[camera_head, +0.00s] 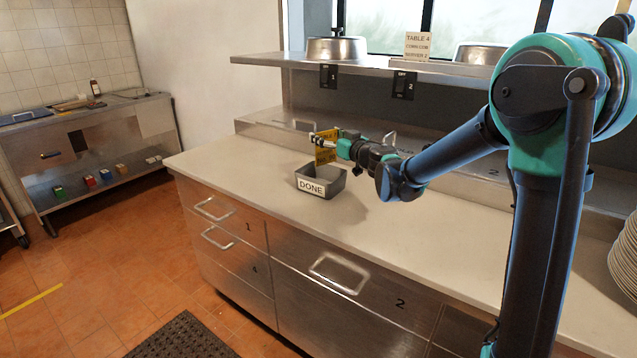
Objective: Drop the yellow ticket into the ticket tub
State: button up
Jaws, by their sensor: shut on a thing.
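The yellow ticket (325,155) is upright in my gripper (326,145), above the back part of the ticket tub. My gripper is shut on the ticket, and its fingers cover part of the ticket's print. The ticket tub (312,186) is a small dark open box with a white label reading DONE. It stands on the pale counter (230,165). The ticket's lower edge is close to the tub's back rim, and I cannot tell whether it is inside or behind the opening.
A steel shelf (268,60) runs above the counter, with a metal pan (337,49) and a white TABLE 4 card (417,45) on it. Stacked plates (624,255) stand at the right edge. The counter left of the tub is clear.

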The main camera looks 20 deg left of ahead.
jog(key=shift+f, duration=1.6)
jog(key=o, duration=0.8)
jog(key=shift+d, duration=0.1)
jog(key=v, duration=1.1)
jog(key=shift+s+d, duration=0.3)
jog(key=shift+s, duration=0.1)
